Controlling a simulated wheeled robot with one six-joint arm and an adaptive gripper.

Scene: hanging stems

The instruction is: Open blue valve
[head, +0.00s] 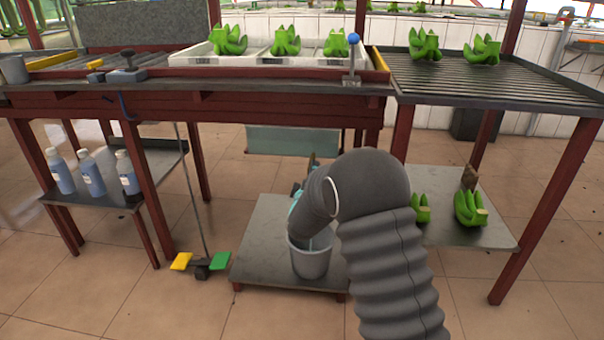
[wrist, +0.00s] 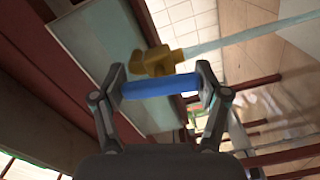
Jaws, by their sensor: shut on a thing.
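The blue valve handle (wrist: 160,85) is a short blue bar in the wrist view. My gripper (wrist: 163,84) is shut on it, with one finger at each end. Beside the handle is a yellow-brown tap body (wrist: 157,62). A pale blue stream of water (wrist: 250,33) runs from the tap toward the upper right of the wrist view. In the head view my grey arm hides most of the valve and my gripper. A grey bucket (head: 310,262) stands below, with pale blue water showing at its top.
The bucket stands on a low grey platform (head: 262,240). A pale tank (head: 293,140) hangs under the red-framed bench. Blue bottles (head: 91,175) stand on a left shelf. Green banana bunches lie in a white tray (head: 250,60) and on the right racks. Yellow and green pedals (head: 201,262) are on the floor.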

